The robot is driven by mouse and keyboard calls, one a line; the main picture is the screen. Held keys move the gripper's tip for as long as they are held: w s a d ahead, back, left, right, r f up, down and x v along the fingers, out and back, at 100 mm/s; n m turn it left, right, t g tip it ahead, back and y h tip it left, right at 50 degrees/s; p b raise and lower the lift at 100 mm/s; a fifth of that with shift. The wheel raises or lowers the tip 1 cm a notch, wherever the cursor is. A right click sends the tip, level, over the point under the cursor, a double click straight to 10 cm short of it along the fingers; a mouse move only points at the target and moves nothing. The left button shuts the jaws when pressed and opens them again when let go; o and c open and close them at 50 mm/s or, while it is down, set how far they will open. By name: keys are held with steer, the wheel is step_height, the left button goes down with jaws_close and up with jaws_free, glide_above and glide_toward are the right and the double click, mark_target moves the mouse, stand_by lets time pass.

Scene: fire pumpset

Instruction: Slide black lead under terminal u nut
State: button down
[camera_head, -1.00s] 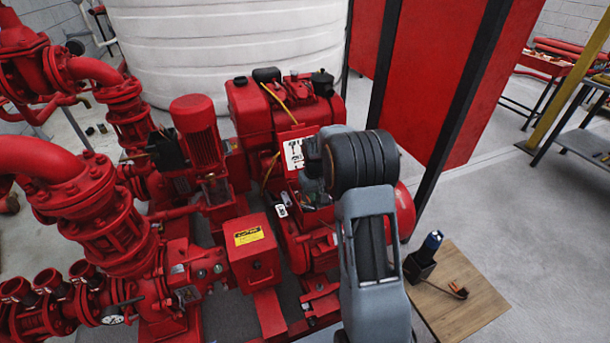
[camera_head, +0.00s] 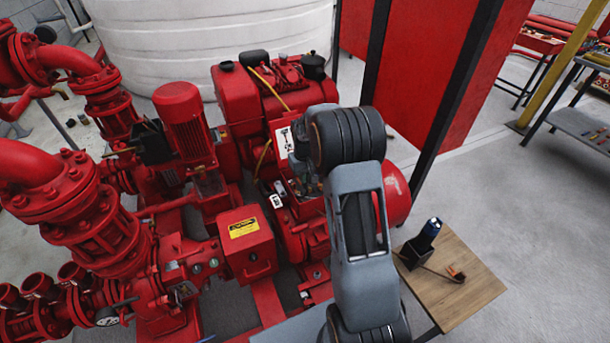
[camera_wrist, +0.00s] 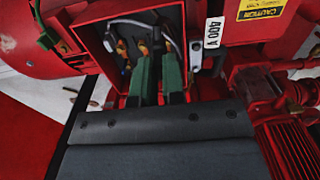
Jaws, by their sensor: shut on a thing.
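The open red terminal box (camera_wrist: 185,15) fills the upper middle of the wrist view. Inside it are terminals and leads with orange-brown ends. My gripper (camera_wrist: 158,62) reaches into the box with its two green fingers close together, shut on the black lead, of which little shows between them. A lead with an orange end (camera_wrist: 121,48) stands to the left of the fingers, and a pale grey cable (camera_wrist: 178,32) curves at the right. The U nut and its gap cannot be told apart. In the head view the terminal box (camera_head: 303,187) is partly covered by my arm, and the fingers are hidden.
The box walls stand close on both sides of the fingers. A "400 V" label (camera_wrist: 213,33) is on the right. The red pumpset (camera_head: 190,190) fills the left of the head view. A wooden table (camera_head: 455,305) with a dark holder stands at the right.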

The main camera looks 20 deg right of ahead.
steer(key=shift+f+b, duration=3.1)
steer(key=shift+f, duration=2.1)
steer(key=shift+f, duration=0.15)
steer(key=shift+w, duration=1.3)
steer(key=c, duration=0.8)
jaws_free()
steer(key=shift+a, duration=0.1)
